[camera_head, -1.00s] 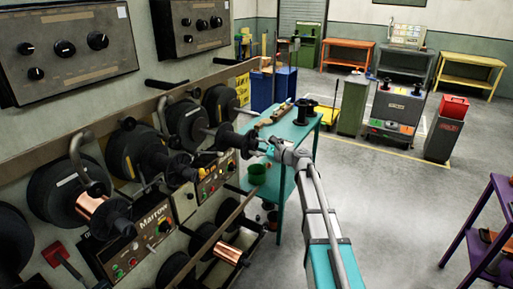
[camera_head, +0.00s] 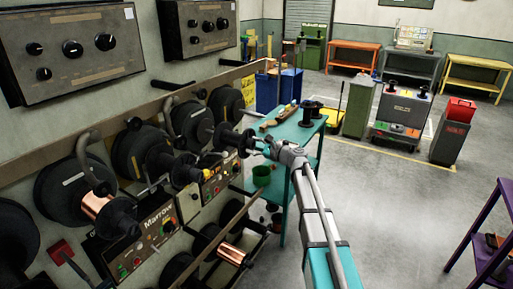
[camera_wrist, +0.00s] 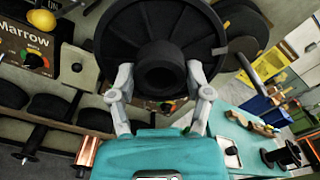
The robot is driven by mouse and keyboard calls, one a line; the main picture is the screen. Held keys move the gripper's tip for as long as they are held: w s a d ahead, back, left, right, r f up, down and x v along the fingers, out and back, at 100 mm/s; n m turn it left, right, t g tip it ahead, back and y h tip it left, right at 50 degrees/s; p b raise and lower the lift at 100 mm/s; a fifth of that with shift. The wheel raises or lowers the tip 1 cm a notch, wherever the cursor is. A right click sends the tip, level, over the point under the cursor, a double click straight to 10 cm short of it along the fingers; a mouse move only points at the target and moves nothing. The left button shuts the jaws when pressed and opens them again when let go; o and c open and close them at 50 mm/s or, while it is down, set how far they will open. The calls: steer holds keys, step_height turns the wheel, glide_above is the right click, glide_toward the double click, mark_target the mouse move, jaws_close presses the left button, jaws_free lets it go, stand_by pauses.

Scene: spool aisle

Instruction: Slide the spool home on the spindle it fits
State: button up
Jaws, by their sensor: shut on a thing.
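A black spool (camera_head: 239,141) with wide flanges is at my gripper (camera_head: 268,147), out from the wall machine. The wrist view shows the spool (camera_wrist: 152,35) close up, its round hub facing me. My gripper (camera_wrist: 160,82) is shut on the hub, one pale finger on each side. In the head view a spindle (camera_head: 212,130) reaches from a large black disc (camera_head: 191,122) towards the spool's far side. The spool hides the spindle's end, so I cannot tell whether it is in the bore.
Other discs line the wall to the left, with a copper-wound spool (camera_head: 97,205) on one.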

mark_target(236, 140)
steer(key=shift+x, duration=4.35)
steer(key=o, duration=1.4)
steer(key=shift+d, duration=0.1)
steer(key=shift+c, duration=0.2)
steer(key=shift+s, duration=0.1)
steer(key=v, duration=1.2)
